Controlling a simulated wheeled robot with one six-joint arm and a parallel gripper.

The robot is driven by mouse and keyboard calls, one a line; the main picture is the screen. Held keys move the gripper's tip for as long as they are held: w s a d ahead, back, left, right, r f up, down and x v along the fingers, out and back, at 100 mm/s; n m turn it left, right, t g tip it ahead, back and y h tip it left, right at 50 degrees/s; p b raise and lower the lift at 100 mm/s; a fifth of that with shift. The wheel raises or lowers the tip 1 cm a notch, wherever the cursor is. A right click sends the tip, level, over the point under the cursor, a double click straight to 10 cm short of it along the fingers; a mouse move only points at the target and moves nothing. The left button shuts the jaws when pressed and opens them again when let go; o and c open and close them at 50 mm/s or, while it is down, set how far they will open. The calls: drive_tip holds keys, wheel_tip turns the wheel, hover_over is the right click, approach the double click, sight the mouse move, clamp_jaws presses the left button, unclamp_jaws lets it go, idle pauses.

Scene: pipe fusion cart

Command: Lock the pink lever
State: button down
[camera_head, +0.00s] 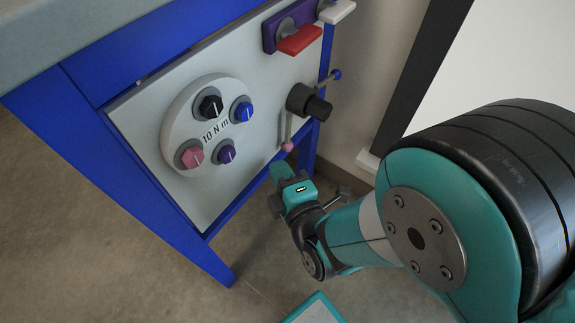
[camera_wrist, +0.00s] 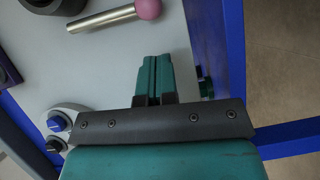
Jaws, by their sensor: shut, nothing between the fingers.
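The pink lever is a metal rod with a pink ball end (camera_head: 287,146), hanging down from a black round hub (camera_head: 308,102) at the right side of the grey panel. In the wrist view, the pink ball (camera_wrist: 149,8) and its silver rod (camera_wrist: 101,19) lie at the top, left of the fingers. My gripper (camera_wrist: 154,60) is shut and empty, its teal fingers together in front of the panel. In the head view my gripper (camera_head: 279,172) is just below the pink ball, apparently apart from it. The exact gap in depth is unclear.
The grey panel (camera_head: 130,115) sits in a blue frame (camera_head: 150,190). It carries a white dial disc with several coloured knobs (camera_head: 240,140), a second lever with a blue ball (camera_head: 336,74), and red (camera_head: 300,40) and white switches above. Open floor lies below.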

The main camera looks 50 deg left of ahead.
sight(288, 133)
drive_tip(key=b, duration=0.4)
drive_tip(key=shift+w+a+f, duration=0.2)
drive_tip(key=shift+w+f, duration=0.1)
drive_tip(key=shift+f, duration=0.1)
drive_tip(key=b, duration=0.3)
drive_tip(key=shift+w+b, duration=0.3)
drive_tip(key=shift+b, duration=0.1)
drive_tip(key=shift+w+a+b, duration=0.3)
drive_tip(key=shift+w+b, duration=0.25)
drive_tip(key=shift+b, duration=0.25)
drive_tip(key=shift+w+a+r+b, duration=0.2)
drive_tip(key=shift+w+b, duration=0.1)
drive_tip(key=shift+b, duration=0.15)
